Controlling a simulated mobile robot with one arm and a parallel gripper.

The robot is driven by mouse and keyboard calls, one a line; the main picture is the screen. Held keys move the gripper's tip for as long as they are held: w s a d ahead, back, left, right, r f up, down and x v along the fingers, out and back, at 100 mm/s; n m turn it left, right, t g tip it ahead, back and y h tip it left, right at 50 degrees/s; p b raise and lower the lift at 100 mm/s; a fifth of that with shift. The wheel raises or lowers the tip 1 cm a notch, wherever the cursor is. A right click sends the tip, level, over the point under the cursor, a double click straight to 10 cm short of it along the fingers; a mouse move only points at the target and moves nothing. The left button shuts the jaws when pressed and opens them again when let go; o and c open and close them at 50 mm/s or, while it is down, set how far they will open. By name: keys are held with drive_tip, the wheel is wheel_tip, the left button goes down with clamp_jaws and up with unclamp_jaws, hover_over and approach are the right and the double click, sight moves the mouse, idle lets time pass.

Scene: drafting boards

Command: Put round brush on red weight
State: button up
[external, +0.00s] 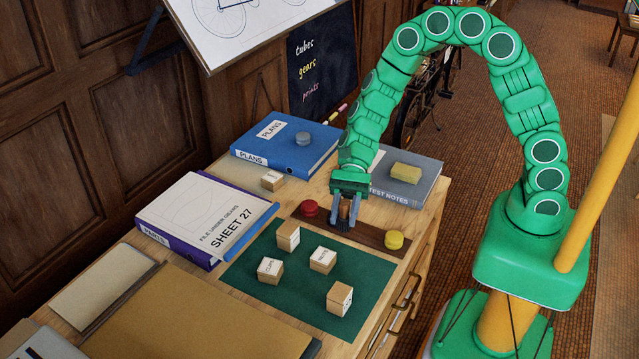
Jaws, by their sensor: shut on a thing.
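The round brush (345,211), with a brown wooden top and a dark lower part, is between the fingers of my gripper (345,208). My gripper points down and is shut on the brush. The fingers partly hide it, and I cannot tell whether it touches the dark brown strip (368,234) below. The red weight (310,208) is a small round disc at the left end of this strip, just left of my gripper. Its top is bare.
A yellow weight (394,240) sits at the strip's right end. Several wooden blocks stand on the green mat (262,300) in front. A blue binder (285,145) with a grey disc lies behind. A grey book (410,180) carries a yellow sponge (405,172). A purple binder (180,215) lies left.

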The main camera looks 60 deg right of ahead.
drive_tip(key=w+d+r+m+t, duration=0.1)
drive_tip(key=w+d+m+t, duration=0.15)
drive_tip(key=d, duration=0.65)
drive_tip(key=w+d+r+m+t, duration=0.2)
drive_tip(key=d+t, duration=0.1)
drive_tip(key=d, duration=0.6)
hover_over(309, 206)
drive_tip(key=shift+y, duration=0.3)
drive_tip(key=shift+f, duration=5)
drive_tip(key=shift+w+f, duration=0.1)
drive_tip(key=shift+f, duration=1.45)
drive_tip(key=shift+f, duration=0.15)
drive_tip(key=o, duration=1)
drive_tip(key=shift+o, duration=0.2)
